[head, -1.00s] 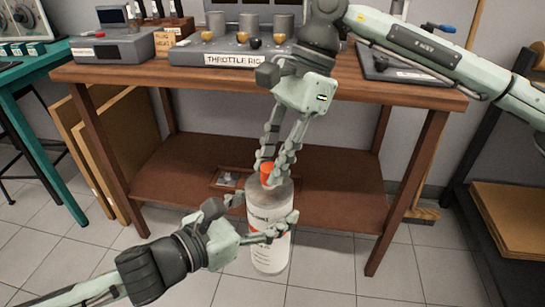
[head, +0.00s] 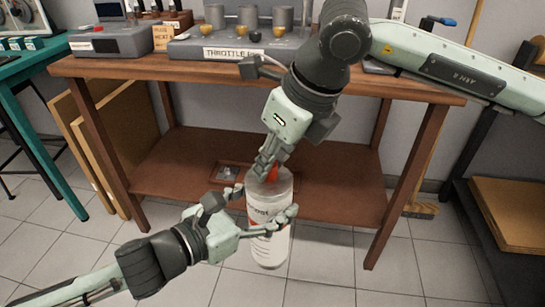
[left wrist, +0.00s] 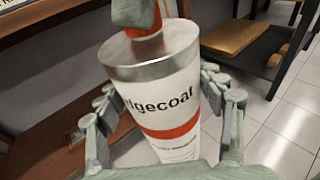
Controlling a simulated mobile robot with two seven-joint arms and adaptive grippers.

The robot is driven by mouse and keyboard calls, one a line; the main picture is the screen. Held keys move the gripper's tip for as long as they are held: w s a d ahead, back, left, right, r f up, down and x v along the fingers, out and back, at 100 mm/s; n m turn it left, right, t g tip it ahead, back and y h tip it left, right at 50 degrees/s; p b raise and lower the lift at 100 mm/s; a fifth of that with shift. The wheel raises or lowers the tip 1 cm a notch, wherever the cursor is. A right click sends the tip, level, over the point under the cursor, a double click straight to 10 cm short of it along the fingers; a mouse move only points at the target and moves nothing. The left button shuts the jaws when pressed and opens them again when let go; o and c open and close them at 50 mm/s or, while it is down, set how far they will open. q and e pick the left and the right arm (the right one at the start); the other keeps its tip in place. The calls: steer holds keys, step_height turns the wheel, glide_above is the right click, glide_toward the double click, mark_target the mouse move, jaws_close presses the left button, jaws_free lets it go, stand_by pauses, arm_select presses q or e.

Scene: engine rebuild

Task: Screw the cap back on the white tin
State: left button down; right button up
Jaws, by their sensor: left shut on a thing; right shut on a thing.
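The white tin (head: 270,246) is upright in front of the wooden bench. It has a grey metal top, a red band and lettering that ends in "gecoat" in the left wrist view (left wrist: 168,112). My left gripper (head: 267,222) is shut around the tin's body, with fingers on both sides. The orange-red cap (head: 272,173) is at the top of the tin. It also shows in the left wrist view (left wrist: 143,30), at the tin's top centre. My right gripper (head: 268,165) points down from above and is shut on the cap, hiding much of it. The thread is hidden.
The wooden bench (head: 120,68) carries a grey throttle rig (head: 215,48) and other boxes. Its lower shelf (head: 170,175) is behind the tin and holds a small tray (head: 228,173). Tiled floor is clear at the lower right.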

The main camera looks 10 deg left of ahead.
steer(key=m, duration=0.2)
steer(key=m+t+h, duration=0.1)
steer(key=m, duration=0.1)
steer(key=m+h, duration=0.1)
steer(key=m, duration=0.1)
steer(key=shift+s+a+m+t, duration=0.15)
steer(key=shift+a+m+t, duration=0.15)
steer(key=m+h, duration=0.2)
steer(key=m, duration=0.2)
steer(key=shift+a+m, duration=0.1)
steer(key=shift+m, duration=0.3)
steer(key=m+h, duration=0.1)
steer(key=m, duration=0.2)
steer(key=shift+a, duration=0.1)
steer(key=m+h, duration=0.1)
steer(key=m, duration=0.1)
steer(key=m+g+h, duration=0.1)
steer(key=m, duration=0.2)
steer(key=shift+w, duration=0.2)
steer(key=m+g, duration=0.1)
steer(key=m, duration=0.2)
steer(key=shift+a+h, duration=0.1)
steer(key=shift+h, duration=0.3)
steer(key=m+g, duration=0.1)
steer(key=m, duration=0.4)
steer(key=shift+w+g+h, duration=0.15)
steer(key=shift+g+h, duration=0.15)
steer(key=shift+g, duration=0.1)
steer(key=o, duration=0.7)
